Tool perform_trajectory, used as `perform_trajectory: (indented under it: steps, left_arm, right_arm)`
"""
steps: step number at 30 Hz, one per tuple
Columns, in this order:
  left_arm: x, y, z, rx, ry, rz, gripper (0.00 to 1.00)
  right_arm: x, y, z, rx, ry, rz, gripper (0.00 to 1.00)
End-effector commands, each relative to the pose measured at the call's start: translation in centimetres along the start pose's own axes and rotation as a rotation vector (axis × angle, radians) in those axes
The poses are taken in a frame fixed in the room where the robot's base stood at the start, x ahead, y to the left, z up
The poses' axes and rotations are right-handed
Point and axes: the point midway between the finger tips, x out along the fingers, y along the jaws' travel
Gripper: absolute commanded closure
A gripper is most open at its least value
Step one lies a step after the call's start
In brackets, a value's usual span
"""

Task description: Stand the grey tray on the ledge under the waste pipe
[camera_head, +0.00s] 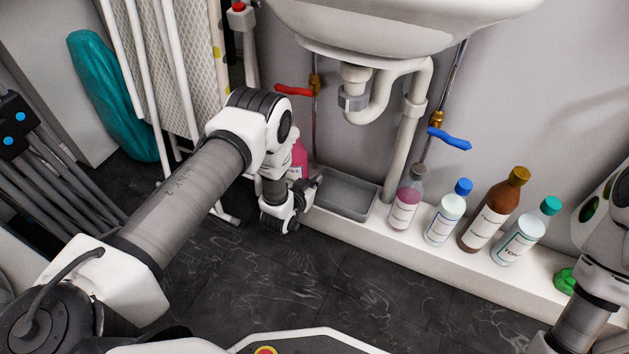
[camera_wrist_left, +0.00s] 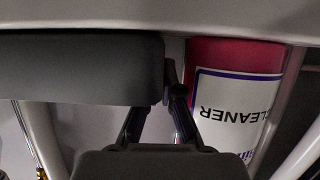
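The shallow grey tray (camera_head: 349,193) lies level on the white ledge (camera_head: 366,229), below the waste pipe's bend (camera_head: 377,103) and left of its straight lower length. My left gripper (camera_head: 314,184) is at the tray's left end. In the left wrist view the tray (camera_wrist_left: 75,70) fills the upper left, and the fingers (camera_wrist_left: 174,84) are drawn together at its end wall. They look shut on that wall, though the tray hides part of one finger. My right arm shows at the right edge, but its gripper is out of view.
A pink cleaner bottle (camera_head: 298,160) stands close behind my left gripper; its label shows upside down in the left wrist view (camera_wrist_left: 233,100). Several bottles (camera_head: 405,203) stand on the ledge right of the tray. The sink (camera_head: 400,25) hangs above. Dark floor lies clear in front.

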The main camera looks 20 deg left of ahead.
Motion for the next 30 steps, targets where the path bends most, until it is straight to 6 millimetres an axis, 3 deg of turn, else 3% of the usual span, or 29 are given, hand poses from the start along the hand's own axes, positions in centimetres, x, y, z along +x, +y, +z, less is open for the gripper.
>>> perform_trajectory:
  steps: [2, 5, 17, 30]
  left_arm:
    - [0.1, 0.0, 0.2, 0.000, 0.000, 0.000, 1.00]
    - [0.1, 0.0, 0.1, 0.000, 0.000, 0.000, 0.65]
    - [-0.7, 0.0, 0.1, 0.000, -0.001, 0.000, 0.65]
    - [-10.6, 0.0, 0.2, -0.001, -0.003, 0.000, 0.65]
  right_arm:
    - [0.2, 0.0, 0.0, 0.000, 0.000, 0.000, 0.24]
    - [0.1, 0.0, 0.0, 0.000, 0.000, 0.000, 0.24]
    - [0.1, 0.0, 0.0, 0.000, 0.000, 0.000, 0.24]
    - [0.1, 0.0, 0.0, 0.000, 0.000, 0.000, 0.24]
